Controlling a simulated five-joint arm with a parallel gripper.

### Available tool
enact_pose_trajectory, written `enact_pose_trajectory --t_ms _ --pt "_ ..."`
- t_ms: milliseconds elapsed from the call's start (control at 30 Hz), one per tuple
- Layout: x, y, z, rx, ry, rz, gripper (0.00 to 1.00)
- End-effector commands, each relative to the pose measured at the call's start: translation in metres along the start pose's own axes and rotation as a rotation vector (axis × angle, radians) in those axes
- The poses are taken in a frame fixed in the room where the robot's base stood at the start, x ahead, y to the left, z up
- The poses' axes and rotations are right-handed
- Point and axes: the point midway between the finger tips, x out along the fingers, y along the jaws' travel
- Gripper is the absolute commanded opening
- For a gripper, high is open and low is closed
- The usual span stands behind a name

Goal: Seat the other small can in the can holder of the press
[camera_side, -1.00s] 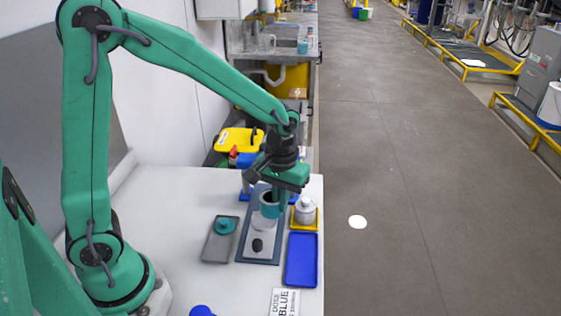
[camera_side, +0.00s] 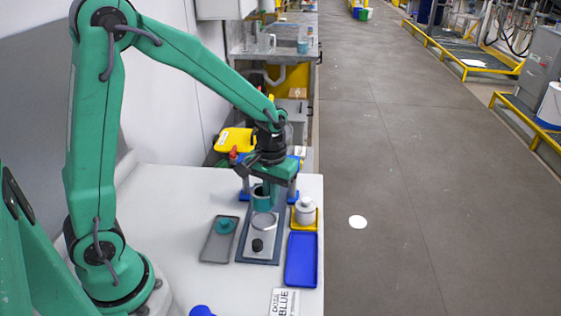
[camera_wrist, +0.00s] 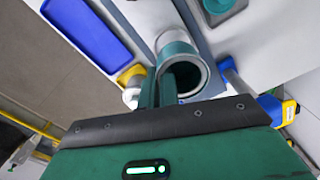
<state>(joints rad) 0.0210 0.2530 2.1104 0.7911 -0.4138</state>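My gripper (camera_side: 268,185) is shut on an open-topped teal can (camera_side: 263,198), with the can's dark opening facing up. In the wrist view the can (camera_wrist: 190,72) is at the fingers, by its wall. In the wrist view a pale cylinder (camera_wrist: 172,40) shows behind the can.
A grey tray (camera_side: 215,247) with a teal piece (camera_side: 224,226) lies left of the press. A lidded white pot (camera_side: 305,210) stands in a yellow tray (camera_side: 304,227) at right. An empty blue tray (camera_side: 301,262) is in front. Yellow and blue items (camera_side: 236,140) stand behind.

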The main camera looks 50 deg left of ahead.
Motion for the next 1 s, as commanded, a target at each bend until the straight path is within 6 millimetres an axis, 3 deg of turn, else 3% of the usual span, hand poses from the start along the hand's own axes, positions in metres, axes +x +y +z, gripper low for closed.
enact_pose_trajectory --t_ms 600,1000 --pt "0.041 0.000 0.000 0.000 -0.001 -0.001 0.00" --pt "0.048 0.000 0.000 0.000 0.001 0.000 0.00"
